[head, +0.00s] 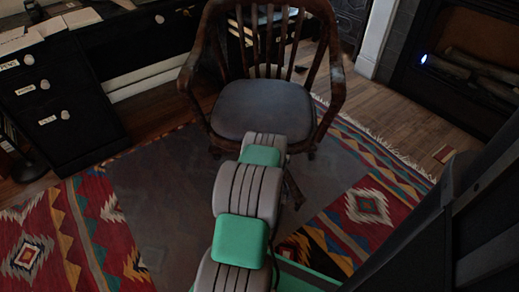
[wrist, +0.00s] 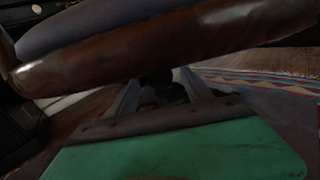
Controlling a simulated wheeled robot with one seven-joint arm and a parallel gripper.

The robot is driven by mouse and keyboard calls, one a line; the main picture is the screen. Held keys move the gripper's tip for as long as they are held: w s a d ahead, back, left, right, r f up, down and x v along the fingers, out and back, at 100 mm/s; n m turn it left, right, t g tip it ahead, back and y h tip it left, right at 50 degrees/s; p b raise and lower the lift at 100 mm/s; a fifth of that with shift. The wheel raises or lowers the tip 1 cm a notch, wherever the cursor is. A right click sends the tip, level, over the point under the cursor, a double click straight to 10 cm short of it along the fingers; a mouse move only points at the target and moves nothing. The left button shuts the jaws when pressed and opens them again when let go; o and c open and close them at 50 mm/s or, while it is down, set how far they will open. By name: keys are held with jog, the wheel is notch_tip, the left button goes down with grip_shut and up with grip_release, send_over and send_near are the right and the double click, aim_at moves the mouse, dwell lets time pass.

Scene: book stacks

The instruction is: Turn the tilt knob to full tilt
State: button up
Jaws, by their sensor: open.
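A wooden swivel chair (head: 262,108) with a slatted back, curved arms and a dark padded seat stands ahead in the head view. In the wrist view its brown wooden seat edge (wrist: 150,50) crosses above my gripper. My gripper (wrist: 160,78) is open, its two grey fingers spread just below that edge. A dark, rounded shape (wrist: 163,84), which may be the tilt knob, shows between the fingers. It is too dark to tell whether they touch it or how far it is turned. In the head view my arm hides the gripper and the area under the seat.
A black desk with drawers (head: 50,105) stands at the left. A patterned rug (head: 90,235) lies under the chair on the wooden floor. A fireplace (head: 465,65) is at the upper right. Open rug lies left of the chair.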

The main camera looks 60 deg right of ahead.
jog(key=shift+w+d, duration=0.25)
jog(key=shift+d, duration=0.4)
jog(key=shift+c, duration=0.5)
grip_shut()
